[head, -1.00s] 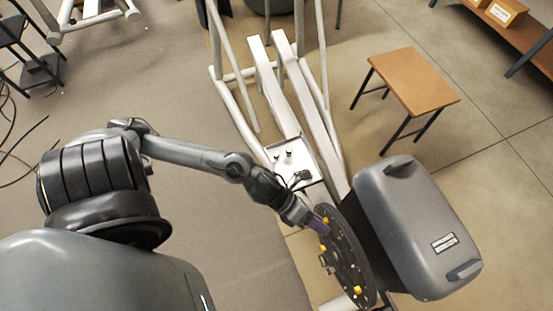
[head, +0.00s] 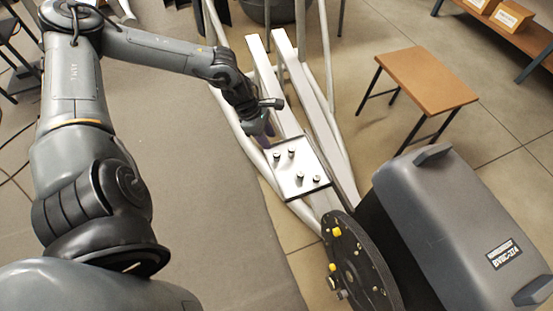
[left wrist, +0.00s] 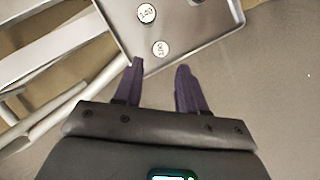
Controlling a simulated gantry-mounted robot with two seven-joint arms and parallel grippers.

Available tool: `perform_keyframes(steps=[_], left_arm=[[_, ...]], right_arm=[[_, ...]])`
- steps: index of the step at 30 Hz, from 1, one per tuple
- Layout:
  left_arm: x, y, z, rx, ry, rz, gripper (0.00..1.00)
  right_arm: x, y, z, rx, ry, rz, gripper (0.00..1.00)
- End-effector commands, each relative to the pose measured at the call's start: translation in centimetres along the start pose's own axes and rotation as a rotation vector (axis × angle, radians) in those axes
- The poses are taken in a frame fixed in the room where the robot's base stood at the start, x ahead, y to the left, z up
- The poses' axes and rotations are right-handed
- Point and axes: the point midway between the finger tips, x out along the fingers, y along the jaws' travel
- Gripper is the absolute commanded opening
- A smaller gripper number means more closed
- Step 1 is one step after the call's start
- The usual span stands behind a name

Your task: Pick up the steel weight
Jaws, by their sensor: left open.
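Several small steel weights stand upright on a pale metal tray (head: 312,190) on the machine frame. In the head view one weight (head: 277,157) is at the tray's left, nearest my left gripper (head: 264,133). Another weight (head: 300,176) stands toward the near side. In the left wrist view, two weights with white numbered tops show: one (left wrist: 160,48) close to the tray's edge and one (left wrist: 147,13) farther in. My left gripper (left wrist: 158,68) has its purple fingers apart and empty, just outside the tray edge, apart from the weights. My right gripper is out of view.
A dark round disc (head: 358,260) with yellow knobs and a large grey housing (head: 460,215) stand at the near right of the tray. White rails (head: 305,85) run behind it. A brown stool (head: 427,80) is to the right. Open floor lies left of the frame.

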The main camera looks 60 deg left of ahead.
Motion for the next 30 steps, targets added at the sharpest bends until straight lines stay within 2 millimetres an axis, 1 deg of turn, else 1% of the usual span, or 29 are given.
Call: perform_keyframes(steps=[1, 6, 13, 16, 24, 27, 30], left_arm=[[1.2, -0.1, -0.1, 0.0, -0.003, -0.002, 0.41], [3.2, -0.1, 0.0, -0.001, -0.004, -0.002, 0.41], [4.1, -0.1, 0.0, -0.001, -0.002, -0.001, 0.41], [4.7, -0.1, -0.1, -0.001, -0.002, -0.001, 0.41], [7.8, -0.1, -0.4, -0.001, -0.005, -0.002, 0.41], [8.8, -0.2, -0.3, -0.001, -0.004, -0.002, 0.41], [9.1, -0.2, -0.3, -0.001, -0.003, -0.002, 0.41]], right_arm=[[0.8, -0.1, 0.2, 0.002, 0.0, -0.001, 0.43], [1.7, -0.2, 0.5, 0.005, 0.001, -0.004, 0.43], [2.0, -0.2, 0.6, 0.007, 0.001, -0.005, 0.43], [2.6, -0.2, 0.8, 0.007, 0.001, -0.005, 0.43], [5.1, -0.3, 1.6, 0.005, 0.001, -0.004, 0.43], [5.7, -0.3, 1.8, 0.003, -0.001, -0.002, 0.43], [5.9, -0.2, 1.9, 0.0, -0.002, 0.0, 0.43]])
